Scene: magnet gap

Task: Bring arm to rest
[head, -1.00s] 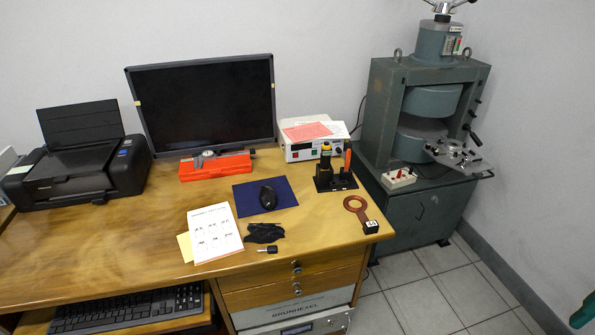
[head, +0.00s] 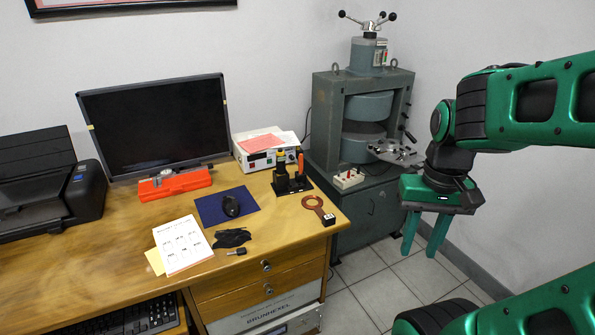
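My green arm reaches in from the right side of the head view. My gripper (head: 423,246) hangs fingers down over the tiled floor, right of the desk and in front of the grey magnet. Its two fingers are spread apart with floor showing between them, and it holds nothing. It is clear of the desk and touches nothing that I can see.
The wooden desk (head: 110,240) carries a monitor (head: 157,123), a printer (head: 50,190), a copper-coloured ring probe (head: 316,205) near its right edge, and a black holder (head: 290,185). The electromagnet (head: 362,120) stands behind, with a plate (head: 395,152) jutting out near my arm. Floor (head: 385,290) is free below.

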